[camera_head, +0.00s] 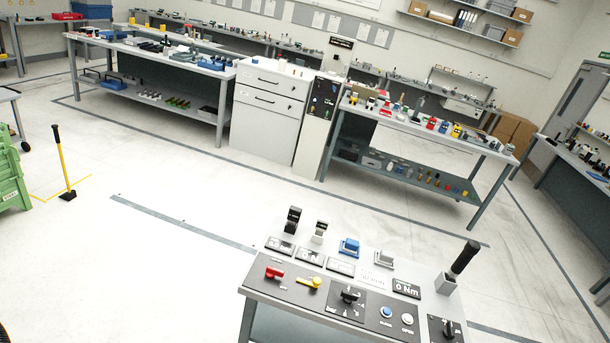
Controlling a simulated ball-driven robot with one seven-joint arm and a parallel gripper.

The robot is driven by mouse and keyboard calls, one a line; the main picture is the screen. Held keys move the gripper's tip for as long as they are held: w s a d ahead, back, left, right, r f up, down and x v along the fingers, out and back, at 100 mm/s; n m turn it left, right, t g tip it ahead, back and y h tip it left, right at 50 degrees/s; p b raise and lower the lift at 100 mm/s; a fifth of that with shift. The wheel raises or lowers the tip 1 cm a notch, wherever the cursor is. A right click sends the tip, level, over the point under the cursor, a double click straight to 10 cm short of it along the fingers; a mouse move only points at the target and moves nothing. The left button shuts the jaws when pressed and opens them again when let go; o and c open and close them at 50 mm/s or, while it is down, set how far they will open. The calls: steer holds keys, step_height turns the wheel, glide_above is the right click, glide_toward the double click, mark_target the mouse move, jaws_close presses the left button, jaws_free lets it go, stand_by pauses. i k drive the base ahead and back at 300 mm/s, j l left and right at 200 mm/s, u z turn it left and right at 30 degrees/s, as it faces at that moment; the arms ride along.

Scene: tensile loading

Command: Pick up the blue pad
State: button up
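A small blue block-like piece (349,246), the likeliest blue pad, stands at the back of the near console table (262,287). A similar grey piece (384,258) is to its right. A black upright piece (292,219) and a white-and-black one (320,232) are to its left. The blue piece is small in view, and I cannot tell its exact shape. A round blue button (387,311) sits on the console's front panel. My gripper is not in view.
The console also carries a red handle (274,272), a yellow handle (310,282), a black knob (349,295) and a tall black lever (464,258). Open white floor (150,250) lies left. Green crates (10,180) and a yellow-black pole (62,160) stand far left. Loaded workbenches line the back.

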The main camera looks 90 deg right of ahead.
mark_target(351, 246)
steer(key=z, duration=2.8)
steer(key=u, duration=4.3)
steer(key=z, duration=4.35)
